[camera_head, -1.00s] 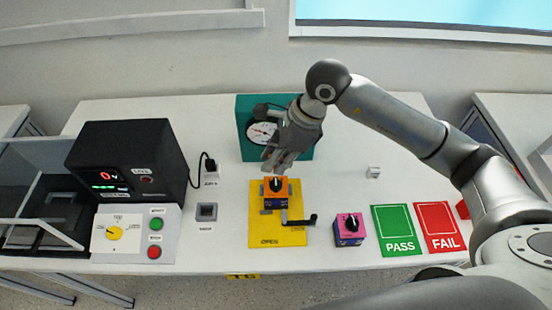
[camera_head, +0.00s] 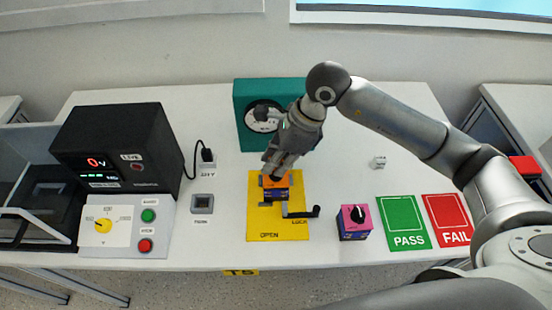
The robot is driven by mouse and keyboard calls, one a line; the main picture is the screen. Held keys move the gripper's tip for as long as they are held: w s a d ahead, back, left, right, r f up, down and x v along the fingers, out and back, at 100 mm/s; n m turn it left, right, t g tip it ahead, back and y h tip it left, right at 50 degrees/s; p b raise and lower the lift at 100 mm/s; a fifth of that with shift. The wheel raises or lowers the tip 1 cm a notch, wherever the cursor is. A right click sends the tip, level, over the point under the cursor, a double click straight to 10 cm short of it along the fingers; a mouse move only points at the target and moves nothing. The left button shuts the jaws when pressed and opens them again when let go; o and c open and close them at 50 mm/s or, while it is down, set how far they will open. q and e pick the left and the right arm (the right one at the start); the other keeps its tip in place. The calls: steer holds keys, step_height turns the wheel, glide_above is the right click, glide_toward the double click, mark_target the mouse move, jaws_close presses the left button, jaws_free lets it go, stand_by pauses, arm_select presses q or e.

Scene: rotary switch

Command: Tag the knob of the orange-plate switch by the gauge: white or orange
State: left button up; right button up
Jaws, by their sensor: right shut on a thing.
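The orange-plate switch (camera_head: 270,193) sits in the fixture on the yellow base plate (camera_head: 262,222). My right gripper (camera_head: 276,172) comes down on it from above and behind and is shut on its knob, which the fingers hide. The gauge (camera_head: 241,115) is a white dial on a teal panel behind the switch; my gripper and wrist cover most of its dial. A pink-plate switch (camera_head: 355,220) with a black knob stands to the right of the yellow plate. My left gripper is not in view.
A black meter box (camera_head: 120,145) and a control panel with a yellow dial (camera_head: 125,225) stand at the left. Green PASS (camera_head: 403,222) and red FAIL (camera_head: 449,218) pads lie at the right. A small white object (camera_head: 378,162) lies behind them. A crank handle (camera_head: 304,212) projects from the fixture.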

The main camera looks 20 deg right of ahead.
steer(key=shift+b, duration=0.45)
stand_by(0.7)
steer(key=shift+b, duration=0.5)
stand_by(0.7)
steer(key=shift+f, duration=0.2)
steer(key=shift+f+b, duration=0.3)
steer(key=shift+b, duration=0.2)
steer(key=shift+f+b, duration=0.3)
steer(key=o, duration=0.8)
steer(key=shift+o, duration=0.2)
